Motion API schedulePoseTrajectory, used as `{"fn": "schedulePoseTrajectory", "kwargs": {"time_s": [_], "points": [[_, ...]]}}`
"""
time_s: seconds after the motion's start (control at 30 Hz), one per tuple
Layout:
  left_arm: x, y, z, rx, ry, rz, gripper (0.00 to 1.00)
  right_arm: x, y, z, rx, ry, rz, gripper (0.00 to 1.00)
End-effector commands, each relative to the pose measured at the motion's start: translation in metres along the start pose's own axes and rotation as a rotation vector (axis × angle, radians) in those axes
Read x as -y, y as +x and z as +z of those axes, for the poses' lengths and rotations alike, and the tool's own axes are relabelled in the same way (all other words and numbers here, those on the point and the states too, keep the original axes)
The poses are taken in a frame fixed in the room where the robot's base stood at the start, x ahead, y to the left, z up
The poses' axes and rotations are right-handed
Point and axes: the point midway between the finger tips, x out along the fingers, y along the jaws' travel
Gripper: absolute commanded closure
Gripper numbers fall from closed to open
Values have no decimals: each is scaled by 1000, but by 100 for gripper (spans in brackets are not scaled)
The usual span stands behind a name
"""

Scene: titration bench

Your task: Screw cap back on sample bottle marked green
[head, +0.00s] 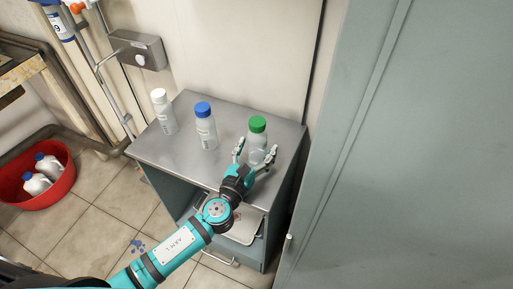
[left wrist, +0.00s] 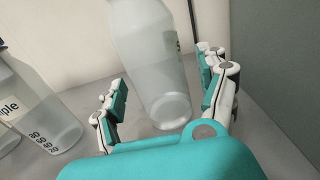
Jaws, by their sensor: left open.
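The green-capped bottle stands upright on the metal cabinet top, and its green cap (head: 257,124) sits on its neck. How tight the cap is cannot be told. My left gripper (head: 257,152) is open, with its fingers on either side of the bottle's lower body. In the left wrist view the bottle's translucent body (left wrist: 152,60) rises between the open fingers (left wrist: 165,90), with gaps visible on both sides; the cap is out of that picture. My right gripper is not in view.
A blue-capped bottle (head: 205,128) and a white-capped bottle (head: 163,112) stand left on the cabinet top (head: 178,160). A tall grey-green cabinet (head: 400,160) closes off the right side. A red tub (head: 52,195) with blue-capped bottles is on the floor.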

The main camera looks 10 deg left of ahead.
Motion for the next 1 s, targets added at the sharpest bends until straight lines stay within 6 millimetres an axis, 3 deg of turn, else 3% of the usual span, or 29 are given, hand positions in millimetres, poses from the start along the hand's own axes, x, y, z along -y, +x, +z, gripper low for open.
{"fn": "schedulePoseTrajectory", "kwargs": {"time_s": [0.6,1.0], "points": [[0,-108,-1,-2,2,0,25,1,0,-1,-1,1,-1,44],[0,-118,0,0,0,0,25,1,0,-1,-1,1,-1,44]]}}
